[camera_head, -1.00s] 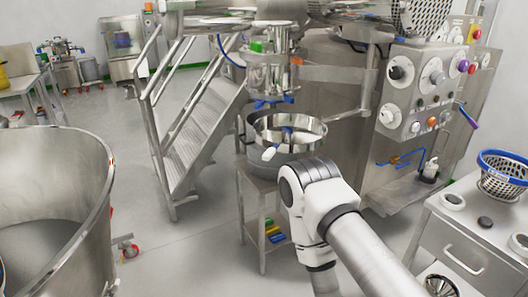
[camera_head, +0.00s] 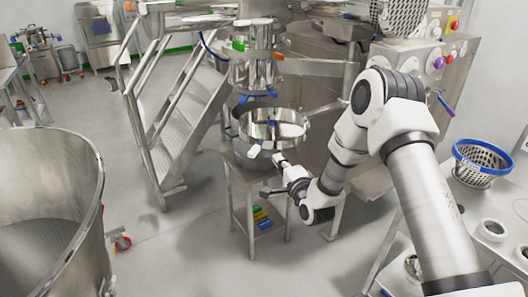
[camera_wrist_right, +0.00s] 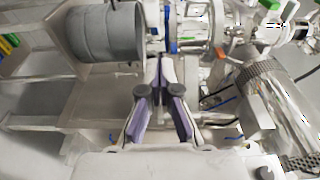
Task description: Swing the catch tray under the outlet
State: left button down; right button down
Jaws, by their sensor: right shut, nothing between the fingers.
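The catch tray (camera_head: 291,134), a shiny round metal pan, sits below and slightly right of the outlet (camera_head: 256,72), a steel cylinder with blue clamps at its lower end. A pale handle knob (camera_head: 253,151) sticks out at the tray's front left. My left gripper is not in view.
Steel stairs (camera_head: 190,115) rise to the left, with a large open vessel (camera_head: 45,190) at front left. A blue-rimmed basket (camera_head: 482,165) is on the right bench. Floor between vessel and stand is clear.

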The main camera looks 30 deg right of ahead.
aim_at(259, 148)
jog(key=shift+w+a+p, duration=0.25)
jog(key=shift+w+a, duration=0.15)
jog(key=shift+w, duration=0.45)
jog(key=shift+w+a+p, duration=0.2)
jog(key=shift+w+a, duration=0.25)
jog(key=shift+w, duration=0.4)
jog(key=shift+w+a+p, duration=0.25)
jog(key=shift+w+a, duration=0.15)
jog(key=shift+w, duration=0.45)
